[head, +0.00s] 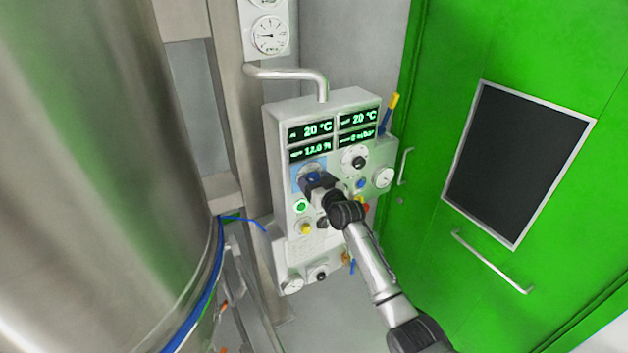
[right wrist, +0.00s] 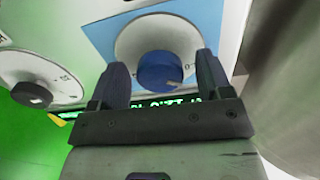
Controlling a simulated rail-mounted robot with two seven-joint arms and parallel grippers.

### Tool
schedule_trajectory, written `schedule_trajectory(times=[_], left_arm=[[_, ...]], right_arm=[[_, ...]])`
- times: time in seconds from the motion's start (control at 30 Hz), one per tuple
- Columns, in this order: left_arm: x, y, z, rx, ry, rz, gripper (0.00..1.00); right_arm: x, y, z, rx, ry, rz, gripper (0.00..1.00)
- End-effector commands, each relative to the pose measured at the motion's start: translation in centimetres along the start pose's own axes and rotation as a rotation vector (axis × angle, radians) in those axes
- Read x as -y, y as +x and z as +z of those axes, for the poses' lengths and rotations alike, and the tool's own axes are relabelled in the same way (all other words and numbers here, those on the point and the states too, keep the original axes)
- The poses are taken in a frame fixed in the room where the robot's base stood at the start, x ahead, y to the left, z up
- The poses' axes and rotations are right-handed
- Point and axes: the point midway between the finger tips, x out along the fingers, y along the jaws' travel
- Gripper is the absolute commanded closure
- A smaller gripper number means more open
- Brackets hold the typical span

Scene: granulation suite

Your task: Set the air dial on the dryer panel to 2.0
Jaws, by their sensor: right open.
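The dryer panel (head: 283,200) is a pale box with green-lit displays (head: 318,129) reading 20 °C, 20 °C and 12.0 %, plus one that looks like 0 with a small unit. A dial with a blue knob (right wrist: 160,70) on a white disc sits on a blue backing. A second dial has a black knob (head: 358,162); it also shows in the right wrist view (right wrist: 32,94). I cannot read which is the air dial. My right gripper (head: 314,177) is open at the blue knob. In the right wrist view its fingers (right wrist: 162,66) stand either side of the knob, with gaps showing. My left gripper is out of view.
Below the dials are a lit green button (head: 301,206), a yellow knob (head: 305,228) and small gauges. A gauge (head: 384,178) is at the panel's right. A large steel vessel (head: 90,180) fills the left. A green door (head: 440,100) with handles stands right.

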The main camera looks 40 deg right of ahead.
Motion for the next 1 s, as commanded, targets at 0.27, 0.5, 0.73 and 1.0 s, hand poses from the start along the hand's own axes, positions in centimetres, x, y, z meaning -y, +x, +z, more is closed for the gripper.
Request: schedule_trajectory(times=[0.27,0.5,0.73,1.0], left_arm=[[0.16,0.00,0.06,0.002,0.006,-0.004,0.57],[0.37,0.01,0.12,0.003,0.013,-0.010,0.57],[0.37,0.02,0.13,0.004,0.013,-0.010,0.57],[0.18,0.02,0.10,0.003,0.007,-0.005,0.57]], right_arm=[[-0.03,0.59,-0.02,0.000,0.000,0.001,0.28],[-0.03,0.58,-0.01,0.000,0.000,0.001,0.30],[-0.03,0.57,0.00,0.000,0.000,0.001,0.52],[-0.03,0.56,0.00,0.000,0.000,0.001,0.77]])
